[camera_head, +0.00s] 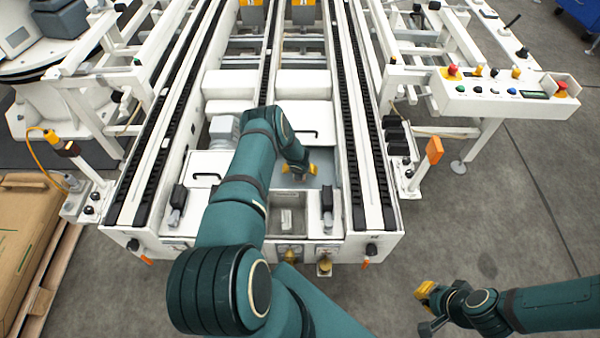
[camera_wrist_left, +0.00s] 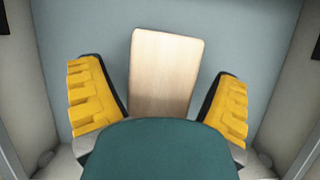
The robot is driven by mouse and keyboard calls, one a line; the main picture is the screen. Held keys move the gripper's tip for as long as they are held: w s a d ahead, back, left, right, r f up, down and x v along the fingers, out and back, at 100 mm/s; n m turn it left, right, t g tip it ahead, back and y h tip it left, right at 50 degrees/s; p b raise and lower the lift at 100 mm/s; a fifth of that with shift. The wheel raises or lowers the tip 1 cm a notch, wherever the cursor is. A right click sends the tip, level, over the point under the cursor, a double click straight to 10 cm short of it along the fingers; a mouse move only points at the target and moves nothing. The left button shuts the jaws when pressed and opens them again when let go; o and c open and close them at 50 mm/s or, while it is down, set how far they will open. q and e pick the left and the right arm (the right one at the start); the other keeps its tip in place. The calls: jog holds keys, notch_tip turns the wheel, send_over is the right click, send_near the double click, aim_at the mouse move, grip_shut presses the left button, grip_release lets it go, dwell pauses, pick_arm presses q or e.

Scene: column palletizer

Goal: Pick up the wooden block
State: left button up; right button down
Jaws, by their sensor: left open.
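The wooden block (camera_wrist_left: 166,73) is pale, light-grained and flat-faced. In the left wrist view it lies on a blue-grey surface (camera_wrist_left: 240,40), between the two yellow-padded fingers of my left gripper (camera_wrist_left: 158,72). The fingers are spread, with a gap on each side of the block. My own teal link covers the block's near end. In the head view my left gripper (camera_head: 299,169) points down into the bay between the conveyor rails, and I cannot make out the block there. My right gripper (camera_head: 428,308) is at the lower right above the floor, away from the machine; its opening is unclear.
Black-chained conveyor rails (camera_head: 363,130) flank the bay on both sides. White walls close around the blue-grey surface. A control panel (camera_head: 505,92) with buttons stands at the right. A cardboard box (camera_head: 25,240) on a pallet is at the left. Open floor lies at right.

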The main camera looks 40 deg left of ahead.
pick_arm(q)
jog(key=c, duration=1.3)
